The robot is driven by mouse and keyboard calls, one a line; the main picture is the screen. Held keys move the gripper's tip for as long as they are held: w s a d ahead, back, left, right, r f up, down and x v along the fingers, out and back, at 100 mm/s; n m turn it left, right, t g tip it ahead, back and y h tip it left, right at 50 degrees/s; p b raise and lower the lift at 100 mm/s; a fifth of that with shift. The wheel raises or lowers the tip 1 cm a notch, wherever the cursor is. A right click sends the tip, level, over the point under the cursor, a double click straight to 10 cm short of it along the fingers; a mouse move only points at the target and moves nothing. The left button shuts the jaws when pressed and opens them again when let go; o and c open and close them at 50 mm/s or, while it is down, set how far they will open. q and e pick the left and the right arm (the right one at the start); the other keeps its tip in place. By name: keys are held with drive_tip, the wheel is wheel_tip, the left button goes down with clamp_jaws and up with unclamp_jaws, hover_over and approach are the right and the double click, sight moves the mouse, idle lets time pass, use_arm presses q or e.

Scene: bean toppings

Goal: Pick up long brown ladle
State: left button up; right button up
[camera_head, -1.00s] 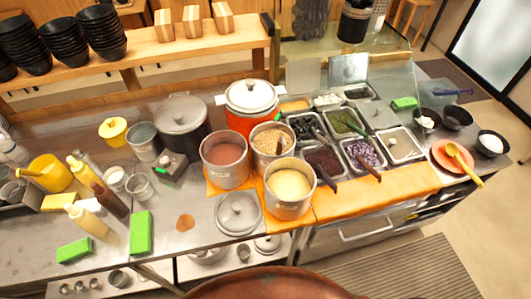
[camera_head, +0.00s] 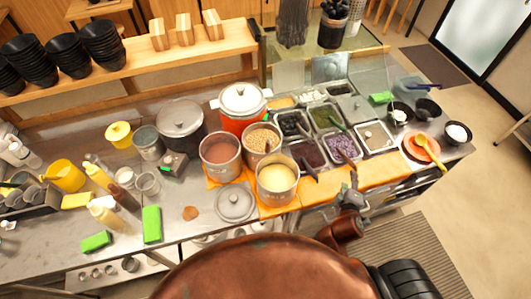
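Several dark or brown ladle handles show among the topping bins, and I cannot tell for certain which one is the long brown ladle. One brown handle (camera_head: 354,176) sticks out over the front of the bin of purple beans (camera_head: 342,148). Another dark handle (camera_head: 311,170) leans out of the dark red bean bin (camera_head: 306,153). My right gripper (camera_head: 350,196) is at the counter's front edge, just in front of the purple bean bin and close to that brown handle. Its fingers are small and dark, so their opening is unclear. My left gripper is not in view.
Pots of red paste (camera_head: 220,152), tan beans (camera_head: 263,138) and yellow filling (camera_head: 277,182) stand left of the bins. An orange plate with a yellow spoon (camera_head: 428,148) lies at the right.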

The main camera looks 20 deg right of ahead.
drive_tip(key=w+a+r+n+t+y, duration=0.1)
drive_tip(key=w+a+r+n+t, duration=0.6)
drive_tip(key=r+n, duration=0.5)
drive_tip(key=n+y, duration=1)
drive_tip(key=n, duration=0.8)
approach(270, 148)
drive_tip(key=x, duration=0.4)
drive_tip(key=shift+w+r, duration=0.1)
drive_tip(key=shift+r, duration=0.15)
drive_tip(key=p+x, duration=0.1)
drive_tip(key=x, duration=0.6)
drive_tip(key=shift+f, duration=0.15)
drive_tip(key=shift+w+a, duration=0.1)
drive_tip(key=shift+w, duration=0.15)
drive_tip(key=shift+s, duration=0.1)
drive_tip(key=shift+c, duration=0.3)
clamp_jaws()
